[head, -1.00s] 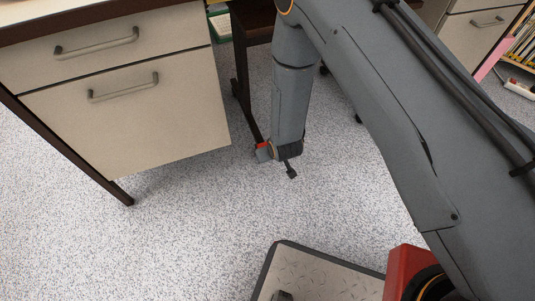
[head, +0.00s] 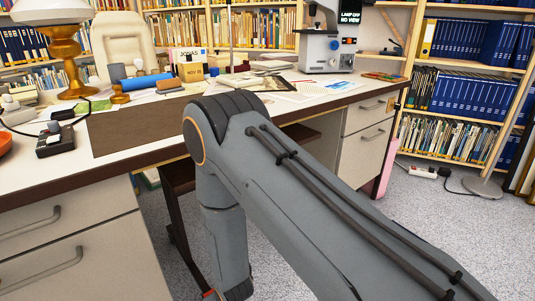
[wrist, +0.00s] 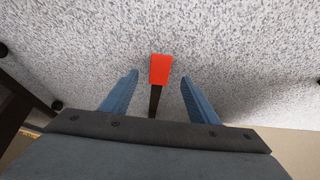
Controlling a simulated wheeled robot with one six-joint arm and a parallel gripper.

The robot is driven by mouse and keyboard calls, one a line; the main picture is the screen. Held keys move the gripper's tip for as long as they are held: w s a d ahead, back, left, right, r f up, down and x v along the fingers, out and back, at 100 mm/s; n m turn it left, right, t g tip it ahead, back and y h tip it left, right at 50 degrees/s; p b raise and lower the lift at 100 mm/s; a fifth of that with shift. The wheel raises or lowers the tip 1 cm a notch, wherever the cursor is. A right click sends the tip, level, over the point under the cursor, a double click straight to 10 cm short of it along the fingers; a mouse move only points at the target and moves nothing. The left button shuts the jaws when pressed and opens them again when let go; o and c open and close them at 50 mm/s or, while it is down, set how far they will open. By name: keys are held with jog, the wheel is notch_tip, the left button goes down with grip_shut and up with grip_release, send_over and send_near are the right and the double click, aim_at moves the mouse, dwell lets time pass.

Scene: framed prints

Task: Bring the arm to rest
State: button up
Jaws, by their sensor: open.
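My arm shows in the head view, its upper link running from the lower right up to a bent elbow in front of the desk. A red block on a dark bar (wrist: 160,69) shows between the fingers. I cannot tell whether it is part of my gripper. I see nothing pinched by the fingers.
The desk (head: 170,180) spans the head view, with a microscope (head: 327,45), lamp (head: 60,60), papers and books on top. Drawers stand at left (head: 75,255) and right (head: 366,145). A bookshelf (head: 470,90) is behind. Free floor (head: 420,220) lies at right. A dark leg (wrist: 15,110) shows at wrist-view left.

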jog(key=s+d+r+m+g+h, duration=0.1)
jog(key=s+d+r, duration=0.15)
jog(key=r, duration=1.15)
jog(key=s+d+r+g, duration=0.1)
jog(key=d+r, duration=0.2)
jog(key=r, duration=1.1)
jog(key=s+d+r+m+g, duration=0.1)
jog(key=s+d+r, duration=0.5)
jog(key=s+r, duration=0.2)
jog(key=s+d+r+g, duration=0.1)
jog(key=s+d+r, duration=0.4)
jog(key=s+r, duration=0.3)
jog(key=d+r+m+h+p, duration=0.1)
jog(key=d+r+m+p, duration=0.2)
jog(key=d+r+p, duration=0.7)
jog(key=d+r+m+h+p, duration=0.1)
jog(key=d+r+m+p, duration=0.2)
jog(key=d+r+p, duration=0.8)
jog(key=shift+s+r+h+p, duration=0.25)
jog(key=shift+r+p, duration=2.25)
jog(key=shift+p, duration=3.9)
jog(key=shift+d, duration=0.1)
